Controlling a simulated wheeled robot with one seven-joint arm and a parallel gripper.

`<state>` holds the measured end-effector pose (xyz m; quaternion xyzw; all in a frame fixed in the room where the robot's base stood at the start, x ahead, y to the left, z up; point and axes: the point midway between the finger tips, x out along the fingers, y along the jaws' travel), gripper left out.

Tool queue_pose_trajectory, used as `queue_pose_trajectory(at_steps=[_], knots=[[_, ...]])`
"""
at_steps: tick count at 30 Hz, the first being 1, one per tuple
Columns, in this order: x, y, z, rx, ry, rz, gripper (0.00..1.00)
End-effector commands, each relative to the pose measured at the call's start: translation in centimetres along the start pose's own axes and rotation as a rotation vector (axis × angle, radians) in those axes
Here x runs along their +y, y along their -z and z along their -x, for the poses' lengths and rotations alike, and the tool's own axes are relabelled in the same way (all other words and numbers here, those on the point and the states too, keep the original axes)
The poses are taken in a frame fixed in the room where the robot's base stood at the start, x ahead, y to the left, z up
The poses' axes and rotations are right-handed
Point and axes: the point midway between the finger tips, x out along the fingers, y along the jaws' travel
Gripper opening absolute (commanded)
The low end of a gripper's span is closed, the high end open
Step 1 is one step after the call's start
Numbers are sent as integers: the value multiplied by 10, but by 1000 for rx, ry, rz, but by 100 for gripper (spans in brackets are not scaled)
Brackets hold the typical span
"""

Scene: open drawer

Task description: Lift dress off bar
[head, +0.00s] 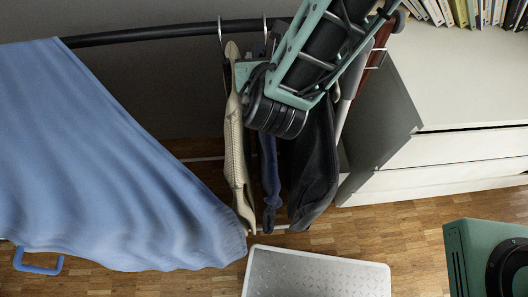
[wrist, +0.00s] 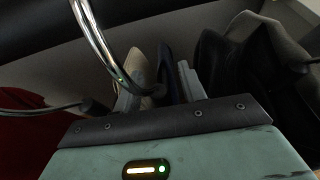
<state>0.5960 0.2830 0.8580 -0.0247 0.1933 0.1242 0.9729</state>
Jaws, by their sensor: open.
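Several garments hang in a row from a dark bar (head: 160,33) in the head view: a beige one (head: 235,150), a navy one (head: 269,170) and a black one (head: 315,165). I cannot tell which is the dress. My gripper (wrist: 158,84) is open among the hangers, its two grey fingers apart. A chrome hanger hook (wrist: 100,40) comes down in front of the fingers, its lower end between them in the picture; I see no grip on it. Beyond them are the beige (wrist: 142,62) and black (wrist: 240,65) garments. In the head view my wrist hides the fingers.
A large blue cloth (head: 100,160) fills the left, near a blue handle (head: 38,264). A white drawer unit (head: 450,148) stands right, with books (head: 470,12) above. A grey metal plate (head: 315,275) lies low in front. A red cloth (wrist: 30,145) shows in the wrist view.

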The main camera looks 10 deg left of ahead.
Motion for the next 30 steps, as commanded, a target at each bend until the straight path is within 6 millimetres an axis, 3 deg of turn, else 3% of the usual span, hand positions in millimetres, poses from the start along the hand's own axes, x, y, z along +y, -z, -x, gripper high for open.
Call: queue_pose_trajectory(at_steps=[3, 7, 8, 30], knots=[[0, 0, 0, 0, 0, 0, 38], [0, 0, 0, 0, 0, 0, 2], [0, 0, 0, 0, 0, 0, 0], [0, 0, 0, 0, 0, -1, 0]])
